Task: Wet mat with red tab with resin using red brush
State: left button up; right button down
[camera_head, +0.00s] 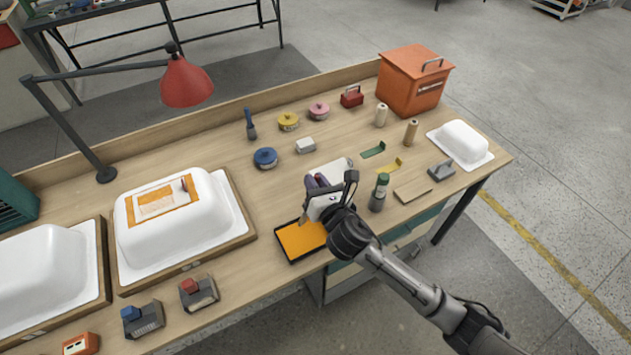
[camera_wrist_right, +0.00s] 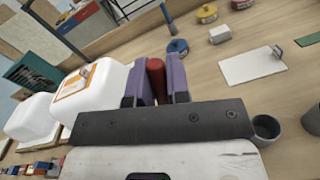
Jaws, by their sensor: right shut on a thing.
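My right gripper (camera_head: 318,184) is over the black tray of orange resin (camera_head: 300,240). In the right wrist view its purple fingers (camera_wrist_right: 157,78) are shut on a red handle (camera_wrist_right: 156,68), which I take to be the red brush. The brush's lower end is mostly hidden in the head view, so I cannot tell whether it touches the resin. An orange-edged mat (camera_head: 153,203) lies on top of the middle white tub shell (camera_head: 190,235), with a small reddish tab (camera_head: 187,184) at its upper right corner. My left gripper is not in view.
A red lamp (camera_head: 187,82) stands behind the shells. A blue-handled brush (camera_head: 250,124), several round tins and an orange box (camera_head: 414,80) stand toward the back. Two clamp-like blocks (camera_head: 198,292) are at the front edge.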

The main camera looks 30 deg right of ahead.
notch_tip(320, 180, down, 8)
jog(key=b, duration=0.5)
jog(key=shift+b, duration=0.35)
jog(key=shift+r, duration=0.15)
notch_tip(320, 180, up, 7)
jog(key=p, duration=0.8)
jog(key=shift+f, duration=0.2)
dwell(0.5)
